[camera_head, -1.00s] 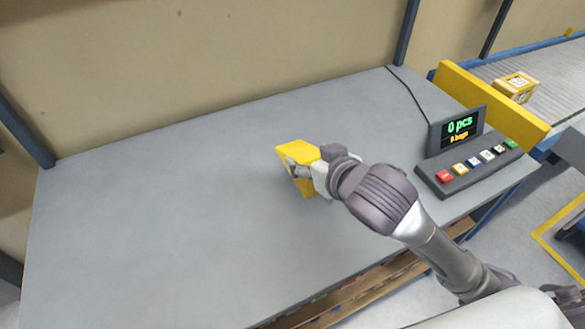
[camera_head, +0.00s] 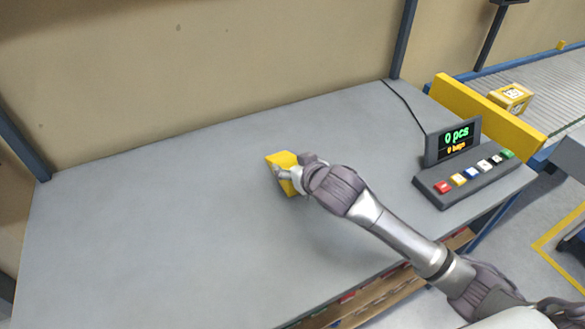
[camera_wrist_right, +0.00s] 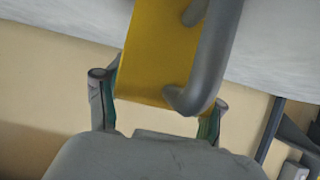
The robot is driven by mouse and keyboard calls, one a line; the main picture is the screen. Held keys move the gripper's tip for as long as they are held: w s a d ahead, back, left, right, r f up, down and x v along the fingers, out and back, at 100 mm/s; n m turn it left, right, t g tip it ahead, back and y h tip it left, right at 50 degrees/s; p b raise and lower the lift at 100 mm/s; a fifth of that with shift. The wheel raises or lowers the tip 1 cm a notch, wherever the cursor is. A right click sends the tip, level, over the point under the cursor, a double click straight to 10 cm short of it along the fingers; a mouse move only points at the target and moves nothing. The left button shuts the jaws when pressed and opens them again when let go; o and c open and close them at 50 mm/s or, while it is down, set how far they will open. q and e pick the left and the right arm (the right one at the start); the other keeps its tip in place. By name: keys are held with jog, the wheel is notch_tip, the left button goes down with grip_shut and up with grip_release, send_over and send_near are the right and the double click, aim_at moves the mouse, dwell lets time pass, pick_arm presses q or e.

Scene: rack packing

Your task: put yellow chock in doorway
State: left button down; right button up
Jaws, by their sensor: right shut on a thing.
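The yellow chock (camera_head: 282,160) is in my right gripper (camera_head: 284,175), over the middle of the grey table in the head view. I cannot tell whether it touches the tabletop. In the right wrist view the chock (camera_wrist_right: 158,55) is a yellow block with a grey bar-like handle (camera_wrist_right: 212,60). The fingers of my right gripper (camera_wrist_right: 158,112) stand on either side of its near end. My left gripper is not in view. No doorway shows.
The grey table (camera_head: 130,230) is mostly bare. A counter display with coloured buttons (camera_head: 460,165) stands at its right end.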

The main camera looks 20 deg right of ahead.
jog(key=shift+f, duration=0.4)
jog(key=o, duration=1.8)
jog(key=shift+f, duration=0.15)
